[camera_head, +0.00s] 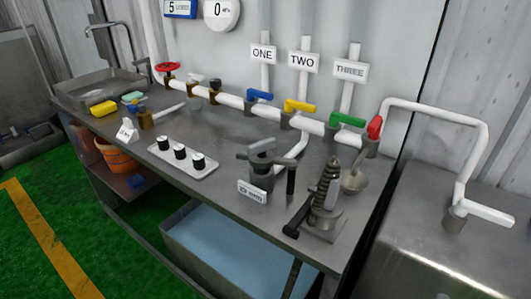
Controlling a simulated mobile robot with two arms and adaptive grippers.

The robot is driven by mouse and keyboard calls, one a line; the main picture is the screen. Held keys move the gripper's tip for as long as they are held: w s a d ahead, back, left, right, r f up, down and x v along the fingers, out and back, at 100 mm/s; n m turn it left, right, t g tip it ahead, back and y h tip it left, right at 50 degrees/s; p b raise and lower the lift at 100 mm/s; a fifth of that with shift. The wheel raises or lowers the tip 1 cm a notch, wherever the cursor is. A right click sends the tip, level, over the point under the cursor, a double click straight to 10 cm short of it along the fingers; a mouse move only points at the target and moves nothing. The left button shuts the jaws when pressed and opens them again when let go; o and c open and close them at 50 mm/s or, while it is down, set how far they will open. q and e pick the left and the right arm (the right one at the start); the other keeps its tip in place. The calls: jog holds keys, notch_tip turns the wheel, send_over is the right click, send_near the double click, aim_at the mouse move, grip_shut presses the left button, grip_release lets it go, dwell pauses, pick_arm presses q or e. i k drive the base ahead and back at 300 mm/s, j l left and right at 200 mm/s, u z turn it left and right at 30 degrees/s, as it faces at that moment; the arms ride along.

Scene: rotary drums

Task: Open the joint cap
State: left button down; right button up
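A dark grey joint fitting (262,170) stands near the front edge of the steel worktop, with a bent white pipe (292,150) running to it. A grey cap-like top (262,148) sits on it, with one arm to the left and another hanging down on the right. A small white label (252,192) stands in front; I cannot read it surely. I cannot tell whether the cap is fastened. Neither of my grippers shows in the head view.
Behind run a white pipe with blue (260,95), yellow (299,106), green (347,119) and red (375,127) handles. A blue-filled basin (220,255) is below.

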aim_at(254, 162)
jog(key=j+z, duration=0.3)
jog(key=k+j+z, duration=0.25)
jog(key=j, duration=0.15)
jog(key=j+z, duration=0.3)
jog(key=k+j+z, duration=0.15)
jog(key=j+z, duration=0.15)
jog(key=j, duration=0.1)
